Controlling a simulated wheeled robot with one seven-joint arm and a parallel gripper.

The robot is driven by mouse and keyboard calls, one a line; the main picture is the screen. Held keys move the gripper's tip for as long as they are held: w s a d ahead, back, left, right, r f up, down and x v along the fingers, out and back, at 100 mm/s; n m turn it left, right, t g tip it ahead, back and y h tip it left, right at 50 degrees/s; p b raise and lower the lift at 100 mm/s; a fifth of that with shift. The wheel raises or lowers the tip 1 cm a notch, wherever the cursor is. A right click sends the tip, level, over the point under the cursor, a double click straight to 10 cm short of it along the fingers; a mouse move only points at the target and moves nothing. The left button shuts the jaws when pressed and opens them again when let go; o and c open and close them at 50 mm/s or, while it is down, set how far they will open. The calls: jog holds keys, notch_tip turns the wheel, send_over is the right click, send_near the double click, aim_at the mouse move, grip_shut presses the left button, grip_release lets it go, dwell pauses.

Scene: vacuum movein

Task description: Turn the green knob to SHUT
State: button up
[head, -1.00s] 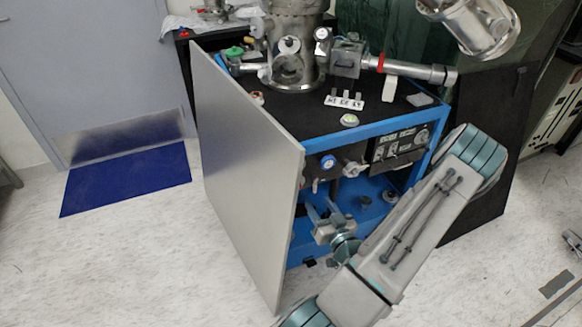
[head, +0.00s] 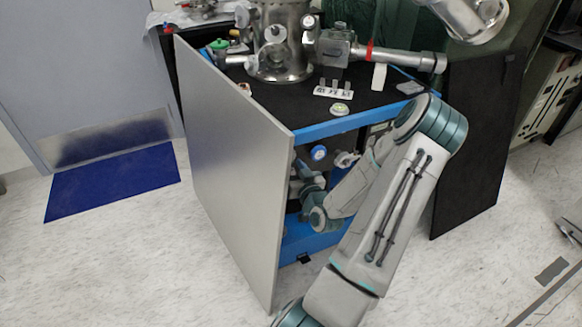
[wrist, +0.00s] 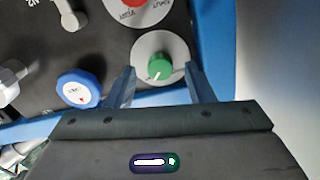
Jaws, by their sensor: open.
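The green knob (wrist: 160,68) sits on a round grey plate (wrist: 165,43) on the dark panel in the wrist view. A pale pointer mark shows on its lower side; I cannot read a SHUT label. My gripper (wrist: 160,71) is open, with one fingertip to each side of the knob. I cannot tell whether the fingers touch it or how deep they reach. In the head view my gripper (head: 304,180) is inside the open front of the blue cabinet (head: 340,127), partly hidden by the grey door. The green knob is hidden there.
A blue knob (wrist: 82,90) is left of the green knob, and it also shows in the head view (head: 319,153). A red knob (wrist: 133,3) is above. The tall grey door (head: 230,165) stands open beside my arm. A blue frame edge (wrist: 215,50) runs close to my right finger.

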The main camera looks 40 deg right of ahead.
jog(key=shift+w, duration=0.35)
jog(key=c, duration=1)
jog(key=shift+f+n+b, duration=0.1)
jog(key=shift+n+b, duration=0.2)
jog(key=shift+b, duration=0.1)
jog(key=n+b, duration=1.7)
jog(key=b, duration=0.8)
jog(key=shift+n, duration=0.3)
